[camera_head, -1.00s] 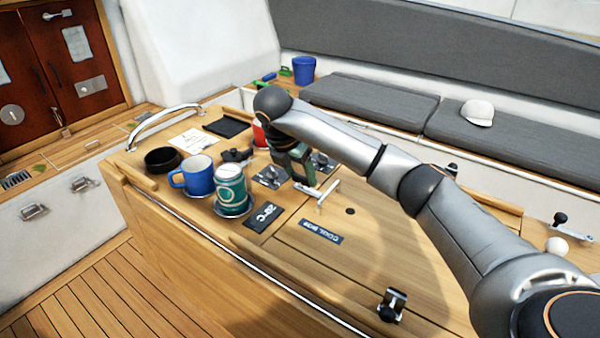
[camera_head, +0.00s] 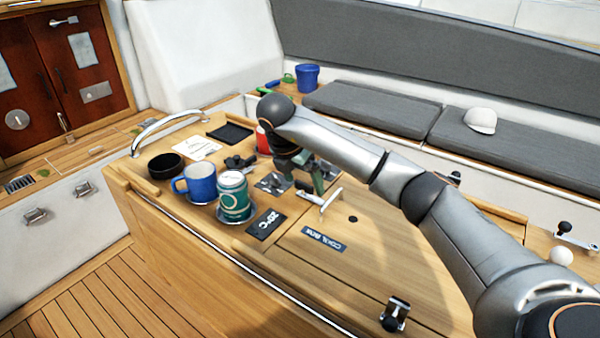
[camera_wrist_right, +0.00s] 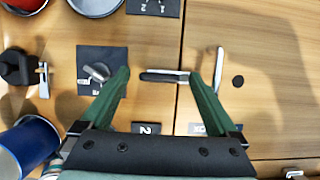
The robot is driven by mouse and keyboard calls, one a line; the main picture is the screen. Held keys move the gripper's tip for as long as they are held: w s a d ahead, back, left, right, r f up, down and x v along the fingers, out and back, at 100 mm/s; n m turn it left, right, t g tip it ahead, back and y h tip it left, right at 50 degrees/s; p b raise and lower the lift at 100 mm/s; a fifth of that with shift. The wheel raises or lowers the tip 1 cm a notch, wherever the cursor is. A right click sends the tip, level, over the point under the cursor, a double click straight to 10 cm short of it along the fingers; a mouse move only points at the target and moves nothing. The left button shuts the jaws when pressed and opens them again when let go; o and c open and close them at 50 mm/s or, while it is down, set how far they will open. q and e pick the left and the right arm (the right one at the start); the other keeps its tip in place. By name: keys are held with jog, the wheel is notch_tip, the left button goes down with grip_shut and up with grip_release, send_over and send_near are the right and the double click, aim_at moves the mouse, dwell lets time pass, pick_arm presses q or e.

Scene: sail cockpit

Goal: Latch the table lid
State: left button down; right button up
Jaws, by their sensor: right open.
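The table lid (camera_head: 375,235) is a wooden panel with a dark "COOL BOX" label (camera_head: 325,239), lying flat in the tabletop. A silver T-shaped latch handle (camera_head: 326,199) stands at its far-left edge. In the right wrist view the handle (camera_wrist_right: 165,77) lies across the seam, between my fingertips in the picture. My right gripper (camera_head: 308,172) is open and empty, with green fingers pointing down above the table beside the handle. It also shows in the right wrist view (camera_wrist_right: 158,75). Contact with the handle cannot be told. My left gripper is out of view.
A blue mug (camera_head: 197,183), a green can (camera_head: 234,195) and a black bowl (camera_head: 165,165) stand left of the gripper. A switch plate (camera_wrist_right: 100,72) lies beside the left finger. A second metal latch (camera_head: 395,314) sits at the near edge. The lid's middle is clear.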

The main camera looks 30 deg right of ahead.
jog(key=shift+a+r, duration=0.2)
jog(key=shift+r, duration=0.25)
jog(key=p+v, duration=0.2)
jog(key=v, duration=0.9)
jog(key=shift+s+r+p, duration=0.15)
jog(key=shift+r+p, duration=0.05)
jog(key=shift+p, duration=0.1)
jog(key=shift+a+f, duration=0.1)
